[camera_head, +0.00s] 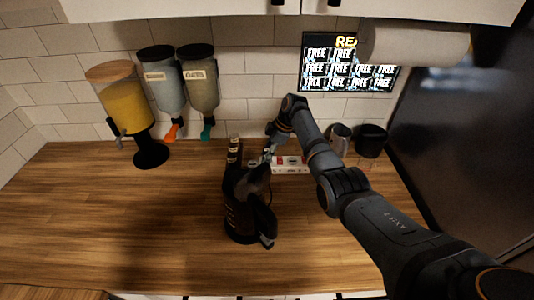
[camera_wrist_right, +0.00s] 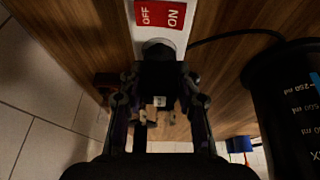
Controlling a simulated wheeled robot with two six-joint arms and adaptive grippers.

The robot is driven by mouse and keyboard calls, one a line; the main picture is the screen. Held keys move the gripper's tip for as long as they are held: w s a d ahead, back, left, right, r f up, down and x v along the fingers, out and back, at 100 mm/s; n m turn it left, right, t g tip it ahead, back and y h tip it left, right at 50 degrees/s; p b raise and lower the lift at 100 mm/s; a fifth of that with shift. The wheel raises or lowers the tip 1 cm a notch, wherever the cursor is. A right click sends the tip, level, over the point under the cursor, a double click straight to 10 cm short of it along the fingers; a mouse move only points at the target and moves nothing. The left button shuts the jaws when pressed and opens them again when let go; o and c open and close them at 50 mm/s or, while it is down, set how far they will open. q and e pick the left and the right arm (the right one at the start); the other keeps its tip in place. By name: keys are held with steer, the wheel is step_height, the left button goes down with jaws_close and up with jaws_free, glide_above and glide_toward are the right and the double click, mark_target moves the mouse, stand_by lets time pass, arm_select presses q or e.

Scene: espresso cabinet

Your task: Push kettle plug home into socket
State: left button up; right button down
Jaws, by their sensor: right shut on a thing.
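The black kettle plug (camera_wrist_right: 160,78) is between the fingertips of my right gripper (camera_wrist_right: 160,100) in the right wrist view. My right gripper is shut on it. The plug's front meets a round grey socket (camera_wrist_right: 157,46) on the white power strip (camera_wrist_right: 118,3); how deep its pins sit is hidden. In the head view the strip (camera_head: 291,170) lies on the counter near the back wall, with my right gripper (camera_head: 268,153) at its left end. The dark kettle (camera_head: 240,218) stands in front of the strip. My left gripper is not in view.
A red OFF/ON switch (camera_wrist_right: 160,14) sits just beyond the socket. A black cable (camera_wrist_right: 235,34) runs to the right. A dark container with millilitre marks (camera_wrist_right: 290,100) stands close at right. A juice dispenser (camera_head: 122,98) is at back left; the left counter is clear.

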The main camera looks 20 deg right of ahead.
steer(key=shift+f, duration=0.45)
steer(key=c, duration=0.9)
jaws_free()
steer(key=shift+o, duration=0.2)
steer(key=shift+r, duration=0.1)
steer(key=v, duration=1.2)
steer(key=shift+w, duration=0.1)
